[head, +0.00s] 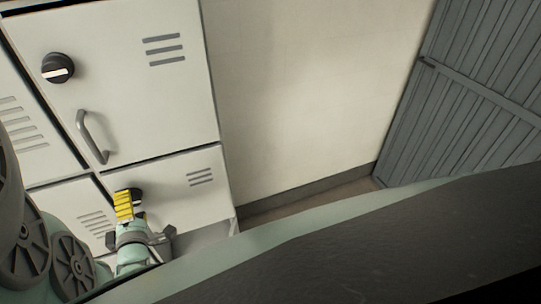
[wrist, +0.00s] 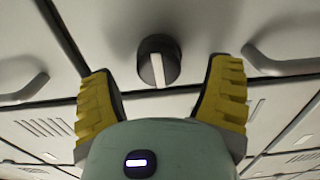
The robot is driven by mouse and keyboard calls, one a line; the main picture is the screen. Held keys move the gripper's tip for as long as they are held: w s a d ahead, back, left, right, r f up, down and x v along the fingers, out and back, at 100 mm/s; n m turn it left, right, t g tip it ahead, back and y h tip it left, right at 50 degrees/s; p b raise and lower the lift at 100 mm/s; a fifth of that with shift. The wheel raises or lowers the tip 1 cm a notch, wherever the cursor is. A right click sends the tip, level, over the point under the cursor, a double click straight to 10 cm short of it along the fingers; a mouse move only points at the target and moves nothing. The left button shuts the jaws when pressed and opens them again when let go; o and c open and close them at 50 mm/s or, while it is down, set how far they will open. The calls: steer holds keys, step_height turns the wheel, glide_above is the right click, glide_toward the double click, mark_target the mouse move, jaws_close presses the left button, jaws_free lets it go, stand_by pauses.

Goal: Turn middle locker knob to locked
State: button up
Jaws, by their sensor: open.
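A black round knob (wrist: 150,62) with a white pointer bar is on a pale locker door in the wrist view. Its bar runs nearly up and down in that picture. My gripper (wrist: 160,70) is open, with one yellow finger on each side of the knob and visible gaps between. The fingers do not touch it; how deep they reach is unclear. In the head view my gripper (head: 124,204) is in front of a lower locker door (head: 175,175), and its knob (head: 137,195) is mostly hidden behind the fingers. I cannot tell which locker is the middle one.
A larger locker door (head: 130,110) above has its own black knob (head: 58,68), with its white bar nearly level, and a grey handle (head: 92,137). Handles (wrist: 285,63) flank the knob in the wrist view. A bare wall (head: 300,90) and grey slatted panel (head: 465,95) are at right.

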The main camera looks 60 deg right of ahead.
steer(key=v, duration=1)
steer(key=shift+a, duration=0.1)
